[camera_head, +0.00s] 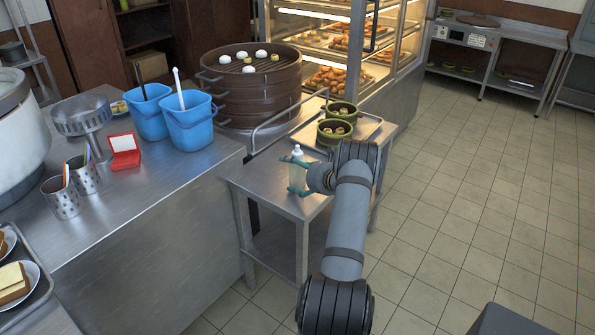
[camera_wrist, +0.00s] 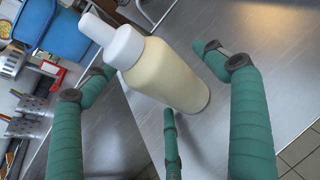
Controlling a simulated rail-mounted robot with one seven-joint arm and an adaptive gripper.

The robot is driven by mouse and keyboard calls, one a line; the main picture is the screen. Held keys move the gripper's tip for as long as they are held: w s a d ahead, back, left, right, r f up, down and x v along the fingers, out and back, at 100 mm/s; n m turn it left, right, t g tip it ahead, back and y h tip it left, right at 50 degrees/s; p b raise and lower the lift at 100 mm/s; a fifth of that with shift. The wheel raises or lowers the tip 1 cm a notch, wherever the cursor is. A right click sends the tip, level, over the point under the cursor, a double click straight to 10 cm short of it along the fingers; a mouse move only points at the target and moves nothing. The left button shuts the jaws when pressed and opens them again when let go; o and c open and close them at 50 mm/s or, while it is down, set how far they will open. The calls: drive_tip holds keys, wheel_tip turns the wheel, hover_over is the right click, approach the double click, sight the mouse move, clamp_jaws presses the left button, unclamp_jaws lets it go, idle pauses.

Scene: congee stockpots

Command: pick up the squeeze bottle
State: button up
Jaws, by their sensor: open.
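The squeeze bottle (camera_head: 297,170) has a white cap and a pale cream body. In the wrist view the bottle (camera_wrist: 168,72) looks tilted by the camera angle. My gripper (camera_head: 300,190) is open with its green fingers around the bottle. In the wrist view the green fingers (camera_wrist: 160,105) stand on both sides of the bottle, with gaps between them and its body. A third finger shows below it. My arm hides part of the table.
Two small green-rimmed steamers (camera_head: 334,132) sit on a tray at the table's back. Blue buckets (camera_head: 191,121), a red case (camera_head: 124,152) and metal cups (camera_head: 61,198) stand on the left counter. A large steamer (camera_head: 250,88) and a lit pastry cabinet (camera_head: 345,50) are behind.

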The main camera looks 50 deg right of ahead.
drive_tip(key=c, duration=0.3)
drive_tip(key=c, duration=0.6)
